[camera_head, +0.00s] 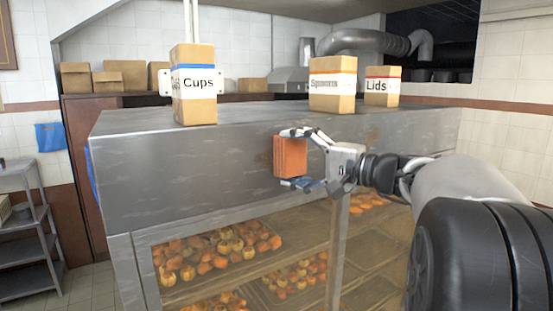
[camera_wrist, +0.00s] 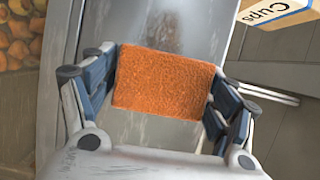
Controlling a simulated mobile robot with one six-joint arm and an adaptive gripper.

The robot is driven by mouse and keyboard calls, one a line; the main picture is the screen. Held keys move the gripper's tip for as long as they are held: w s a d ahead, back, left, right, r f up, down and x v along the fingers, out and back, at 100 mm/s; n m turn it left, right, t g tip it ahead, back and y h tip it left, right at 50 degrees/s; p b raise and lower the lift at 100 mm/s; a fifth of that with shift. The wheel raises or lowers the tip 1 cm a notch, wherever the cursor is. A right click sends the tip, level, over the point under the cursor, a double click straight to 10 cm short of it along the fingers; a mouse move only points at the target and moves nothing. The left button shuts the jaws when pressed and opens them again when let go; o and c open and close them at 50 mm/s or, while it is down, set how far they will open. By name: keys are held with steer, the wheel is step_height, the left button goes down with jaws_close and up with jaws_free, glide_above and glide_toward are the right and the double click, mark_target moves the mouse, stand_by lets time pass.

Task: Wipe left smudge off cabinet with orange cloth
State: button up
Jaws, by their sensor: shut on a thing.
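The orange cloth (camera_head: 290,158), a thick block-like pad, is held between the two fingers of my gripper (camera_head: 293,160), in front of the steel cabinet's (camera_head: 170,170) upper front panel. In the wrist view the cloth (camera_wrist: 163,84) spans between the fingers of my gripper (camera_wrist: 164,86). A brownish smudge (camera_wrist: 182,42) shows on the panel just beyond the cloth's edge in the wrist view. In the head view a faint brown patch (camera_head: 263,159) lies just left of the cloth. Whether the cloth touches the panel I cannot tell.
Boxes marked Cups (camera_head: 195,90), Spoons (camera_head: 331,85) and Lids (camera_head: 382,88) stand on the cabinet top. Orange food on trays (camera_head: 218,250) shows in the lower part. A metal shelf rack (camera_head: 30,235) stands at the left.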

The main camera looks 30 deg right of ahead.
mark_target(248, 160)
steer(key=shift+d, duration=0.3)
steer(key=shift+w+d+p, duration=0.1)
steer(key=shift+d+p, duration=0.2)
steer(key=shift+d, duration=1.6)
steer(key=shift+a+f+b, duration=0.1)
steer(key=shift+a+b, duration=0.8)
steer(key=shift+a, duration=0.05)
steer(key=shift+a+b, duration=0.65)
steer(key=shift+a, duration=0.5)
steer(key=shift+a, duration=0.1)
steer(key=shift+s+a+b, duration=0.2)
steer(key=shift+a+b, duration=2.15)
steer(key=shift+a, duration=1.5)
steer(key=shift+s, duration=0.1)
